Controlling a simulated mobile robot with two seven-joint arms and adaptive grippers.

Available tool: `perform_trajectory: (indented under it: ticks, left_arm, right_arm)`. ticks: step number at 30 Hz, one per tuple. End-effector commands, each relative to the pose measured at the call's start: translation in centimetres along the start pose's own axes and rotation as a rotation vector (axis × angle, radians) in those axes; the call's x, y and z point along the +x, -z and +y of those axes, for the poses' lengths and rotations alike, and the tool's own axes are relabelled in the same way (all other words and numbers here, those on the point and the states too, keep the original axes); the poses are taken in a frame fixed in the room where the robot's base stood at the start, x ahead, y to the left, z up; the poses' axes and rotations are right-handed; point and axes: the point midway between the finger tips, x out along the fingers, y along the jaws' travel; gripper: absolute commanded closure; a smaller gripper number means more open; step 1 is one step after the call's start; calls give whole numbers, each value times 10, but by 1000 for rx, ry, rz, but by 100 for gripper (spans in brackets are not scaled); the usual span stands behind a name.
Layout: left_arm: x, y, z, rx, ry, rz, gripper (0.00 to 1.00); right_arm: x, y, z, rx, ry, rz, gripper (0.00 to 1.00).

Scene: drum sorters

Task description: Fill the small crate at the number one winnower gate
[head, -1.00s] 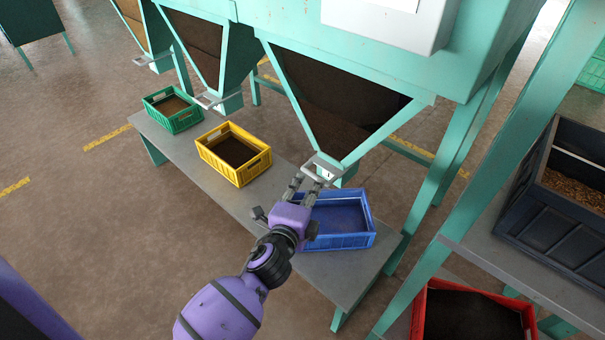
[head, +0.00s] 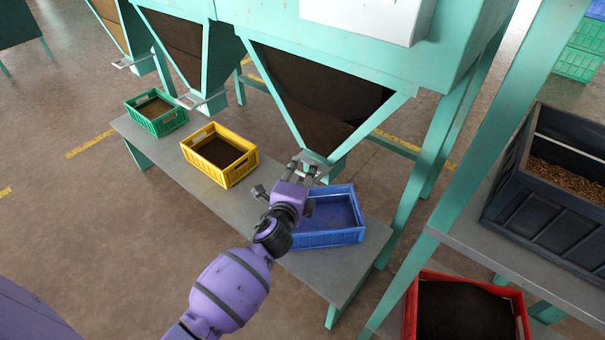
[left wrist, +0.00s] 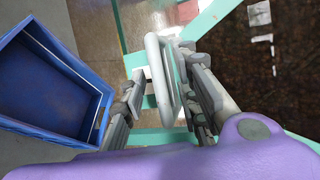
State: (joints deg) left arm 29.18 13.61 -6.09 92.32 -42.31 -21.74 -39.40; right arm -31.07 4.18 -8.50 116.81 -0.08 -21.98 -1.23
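A blue crate (head: 330,236) stands on the grey bench under the nearest hopper's gate. Its inside looks empty in the head view and in the left wrist view (left wrist: 45,85). The gate has a pale grey loop handle (left wrist: 157,80), which also shows in the head view (head: 316,158). My left gripper (head: 305,168) is at this handle, above the crate's back left side. In the left wrist view its fingers (left wrist: 165,98) are apart, with the handle between them and a gap on the left side. No gate number is readable. My right gripper is out of view.
A yellow crate (head: 249,170) and a green crate (head: 134,117) with dark contents stand farther left on the bench (head: 175,158). A red crate (head: 411,305) is low at right. A dark bin (head: 540,215) stands on a shelf at right, beside a green post (head: 490,130).

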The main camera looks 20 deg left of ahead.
Motion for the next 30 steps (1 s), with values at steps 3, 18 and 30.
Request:
perform_trajectory:
  ticks: [3,18,30]
  left_arm:
    - [0,0,0,0,0,0,80]
    - [-4,-1,4,3,-6,-1,100]
    - [-40,-16,14,7,-9,-1,100]
  right_arm:
    - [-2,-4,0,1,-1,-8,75]
    - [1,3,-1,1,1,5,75]
    - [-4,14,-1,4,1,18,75]
